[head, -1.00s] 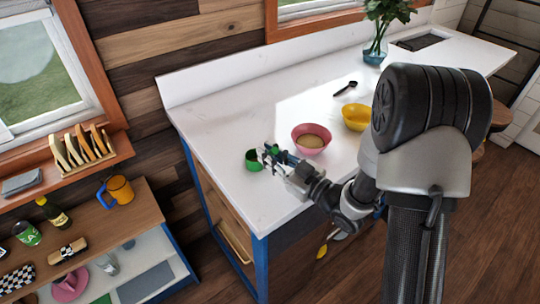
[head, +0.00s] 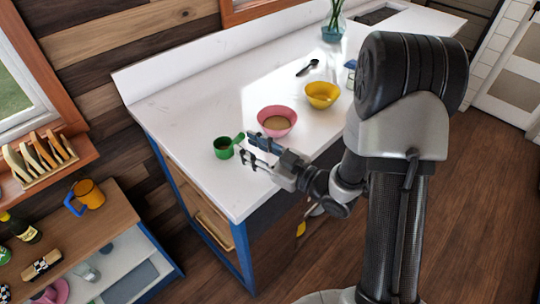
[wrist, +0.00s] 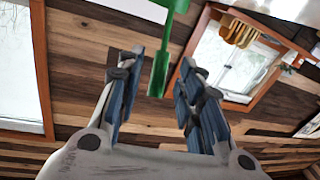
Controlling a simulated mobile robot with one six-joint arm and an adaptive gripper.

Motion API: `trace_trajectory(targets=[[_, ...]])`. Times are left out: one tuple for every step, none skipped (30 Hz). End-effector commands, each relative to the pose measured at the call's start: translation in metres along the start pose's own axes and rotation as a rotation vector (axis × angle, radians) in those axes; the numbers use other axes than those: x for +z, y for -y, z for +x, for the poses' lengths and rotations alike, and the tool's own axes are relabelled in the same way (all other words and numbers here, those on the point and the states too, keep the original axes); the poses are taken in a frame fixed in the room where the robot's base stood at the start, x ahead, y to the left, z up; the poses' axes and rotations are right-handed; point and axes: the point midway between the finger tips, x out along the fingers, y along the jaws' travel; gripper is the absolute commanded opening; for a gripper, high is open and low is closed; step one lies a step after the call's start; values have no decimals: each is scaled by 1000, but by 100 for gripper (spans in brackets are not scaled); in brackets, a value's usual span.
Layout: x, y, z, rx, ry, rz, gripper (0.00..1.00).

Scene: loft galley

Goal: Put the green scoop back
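The green scoop (head: 223,148) rests on the white counter near its front left corner, with its cup to the left and its handle pointing right. In the wrist view the green handle (wrist: 160,72) runs between my fingers, with a visible gap on both sides. My gripper (head: 246,149) is just right of the cup, its fingers apart around the handle's end. It also shows spread open in the wrist view (wrist: 157,85). The cup is cut off at the top of the wrist view.
A pink bowl (head: 291,115) with tan contents stands close behind my gripper. A yellow bowl (head: 321,99), a dark spoon (head: 308,67) and a teal vase (head: 333,33) are farther back. The counter's left part is clear.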

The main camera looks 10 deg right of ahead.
Motion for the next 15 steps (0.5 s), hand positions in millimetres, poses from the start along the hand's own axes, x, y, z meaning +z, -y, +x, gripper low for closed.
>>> trace_trajectory(targets=[[0, -2, -14, 7, 1, 2, 34], [-1, -2, -20, 8, 1, 2, 34], [0, -2, -29, 8, 2, 2, 34], [0, -2, -35, 6, 2, 2, 34], [0, -2, -41, 7, 1, 1, 34], [-1, -2, -48, 7, 0, 2, 34], [0, -1, -53, 5, 0, 2, 34], [0, -2, -57, 6, 0, 2, 34], [0, -1, -62, 4, 0, 1, 34], [0, -1, -65, 4, 0, 0, 34], [0, -1, -68, 4, 0, 0, 34], [0, 0, -70, 2, 0, 0, 34], [0, -1, -72, 2, 1, -1, 34], [0, -1, -73, 3, 6, -5, 34], [0, -2, -72, 5, 21, -15, 34]])
